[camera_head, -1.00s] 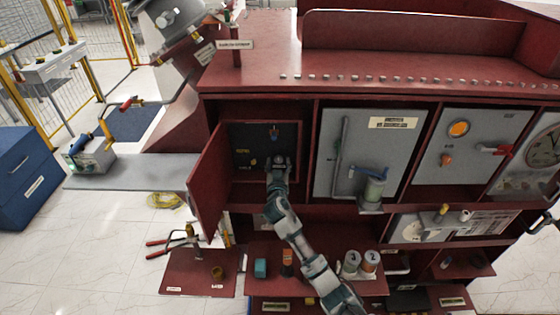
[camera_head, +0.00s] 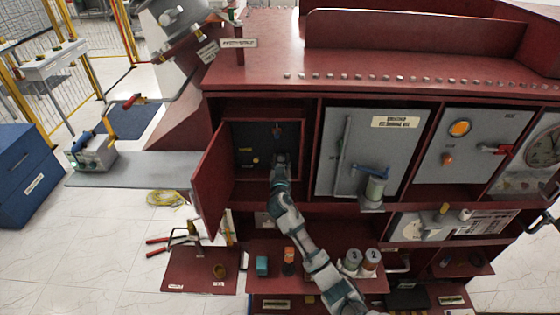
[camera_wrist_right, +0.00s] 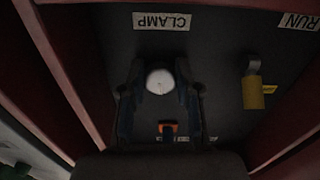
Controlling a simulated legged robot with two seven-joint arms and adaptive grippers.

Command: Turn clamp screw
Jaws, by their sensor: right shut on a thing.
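The clamp screw (camera_wrist_right: 160,82) shows in the right wrist view as a pale round head on a dark panel, beside an upside-down CLAMP label (camera_wrist_right: 162,21). My right gripper (camera_wrist_right: 157,92) has one finger on each side of the head and is shut on it. In the head view my right gripper (camera_head: 280,160) reaches into the open compartment at the lower right of the dark panel (camera_head: 252,137) and hides the screw there. How far the screw is turned cannot be told. My left gripper is not in view.
The open red door (camera_head: 210,180) stands left of my right arm. A yellow part (camera_wrist_right: 253,90) sits beside the gripper under a RUN label (camera_wrist_right: 299,20); an orange part (camera_wrist_right: 168,128) lies between the fingers' lower ends. Red compartment walls are close. Below is a shelf with two numbered cans (camera_head: 361,261).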

